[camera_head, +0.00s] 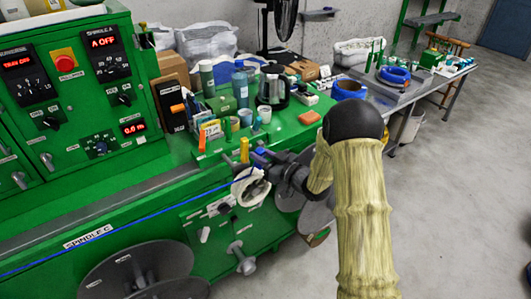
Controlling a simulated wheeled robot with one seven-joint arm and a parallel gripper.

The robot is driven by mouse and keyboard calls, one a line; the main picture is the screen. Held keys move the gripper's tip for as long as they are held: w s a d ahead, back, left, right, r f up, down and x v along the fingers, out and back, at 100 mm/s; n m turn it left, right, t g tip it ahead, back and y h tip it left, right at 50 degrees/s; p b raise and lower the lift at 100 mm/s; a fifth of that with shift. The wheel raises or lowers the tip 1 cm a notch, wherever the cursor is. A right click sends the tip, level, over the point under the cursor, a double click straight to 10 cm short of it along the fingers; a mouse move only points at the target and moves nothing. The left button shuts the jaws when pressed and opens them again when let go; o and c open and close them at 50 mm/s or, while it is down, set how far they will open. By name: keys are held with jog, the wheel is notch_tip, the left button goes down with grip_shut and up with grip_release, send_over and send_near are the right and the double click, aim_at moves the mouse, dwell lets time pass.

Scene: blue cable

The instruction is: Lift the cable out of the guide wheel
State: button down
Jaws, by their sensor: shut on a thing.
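The blue cable (150,214) runs in a taut, nearly straight line from the lower left edge up to the right, across the front of the green machine. Its right end reaches a small white rounded part (252,190), which may be the guide wheel; the view is too small to tell. My gripper (262,172) is at this spot, at the end of my dark wrist, shut on the cable. The fingertips are small and partly hidden. I cannot tell whether the cable lies in the wheel's groove or clear of it.
The green machine (60,205) carries control panels at left and large grey discs (135,268) below. Bottles, a coffee pot (273,85) and boxes crowd its top behind my gripper. A yellow cylinder (244,150) stands close by. A bench (425,85) stands at back right; the right floor is clear.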

jog(key=shift+s+a, duration=0.45)
jog(key=shift+a, duration=0.15)
jog(key=shift+s+a, duration=0.4)
jog(key=shift+a, duration=0.2)
jog(key=s+a+b, duration=0.2)
jog(key=s+a, duration=0.1)
jog(key=a, duration=0.2)
jog(key=shift+s+a, duration=0.3)
jog(key=shift+s, duration=0.05)
jog(key=shift+s, duration=0.1)
jog(key=s+f+b, duration=0.1)
jog(key=s+b, duration=0.2)
jog(key=s, duration=0.3)
jog(key=shift+d, duration=0.3)
dwell(0.9)
dwell(0.4)
